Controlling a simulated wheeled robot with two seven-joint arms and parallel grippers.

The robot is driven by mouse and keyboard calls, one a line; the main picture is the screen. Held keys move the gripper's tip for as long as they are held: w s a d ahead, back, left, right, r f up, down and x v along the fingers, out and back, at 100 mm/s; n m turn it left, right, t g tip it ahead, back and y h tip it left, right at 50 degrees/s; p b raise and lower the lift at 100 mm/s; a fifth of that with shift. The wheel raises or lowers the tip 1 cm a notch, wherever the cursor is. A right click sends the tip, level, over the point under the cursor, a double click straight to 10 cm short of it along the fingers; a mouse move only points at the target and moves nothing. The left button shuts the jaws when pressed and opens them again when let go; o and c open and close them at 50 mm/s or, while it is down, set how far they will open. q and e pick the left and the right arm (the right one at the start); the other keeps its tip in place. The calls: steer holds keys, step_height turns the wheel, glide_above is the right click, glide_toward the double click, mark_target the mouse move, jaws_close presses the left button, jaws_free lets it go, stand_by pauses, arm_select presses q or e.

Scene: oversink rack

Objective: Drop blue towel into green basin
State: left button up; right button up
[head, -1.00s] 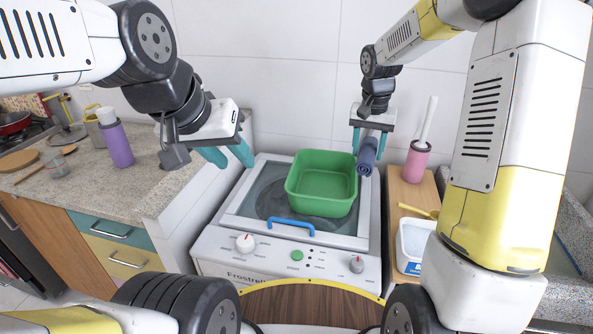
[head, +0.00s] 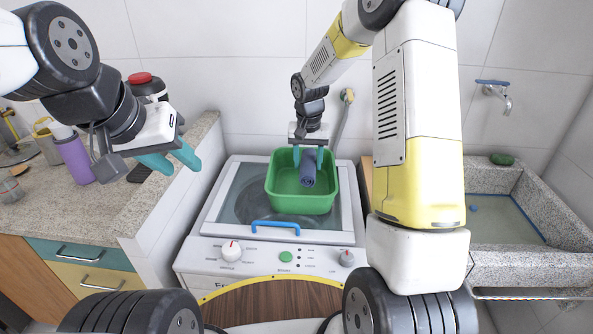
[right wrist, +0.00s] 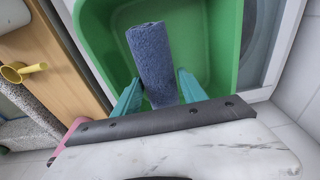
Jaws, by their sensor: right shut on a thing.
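The rolled blue towel (head: 308,169) is held in my right gripper (head: 308,157), over the green basin (head: 300,204). The right wrist view shows the towel (right wrist: 152,60) between the two teal fingers, with the floor and wall of the basin (right wrist: 200,30) behind it. The basin stands on the lid of the white washing machine. I cannot tell whether the towel touches the basin. My left gripper (head: 172,162) is empty and open, left of the washing machine near the counter edge.
The washing machine (head: 215,262) has a blue handle (head: 276,225) in front of the basin. A purple bottle (head: 75,160) stands on the left counter. A stone sink (head: 500,259) with a tap (head: 497,95) is at the right.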

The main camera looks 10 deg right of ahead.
steer(key=o, duration=1.4)
steer(key=shift+s+a+r, duration=0.1)
steer(key=shift+s+r, duration=0.05)
steer(key=shift+r, duration=1.15)
steer(key=shift+s+d+r, duration=0.1)
steer(key=shift+s+r, duration=0.05)
steer(key=shift+r, duration=1.15)
steer(key=shift+s+a+r, duration=0.1)
steer(key=shift+s+r, duration=0.05)
steer(key=shift+r, duration=1.15)
steer(key=s+d+r+n+t, duration=0.1)
steer(key=s+d+r+t, duration=0.1)
steer(key=s+r, duration=0.95)
steer(key=s+t, duration=0.1)
steer(key=s, duration=0.4)
steer(key=s+r+n+t+y, duration=0.1)
steer(key=s, duration=0.5)
steer(key=s+r+y, duration=0.1)
steer(key=s, duration=0.4)
steer(key=shift+s+n+t, duration=0.2)
steer(key=shift+n+t, duration=0.2)
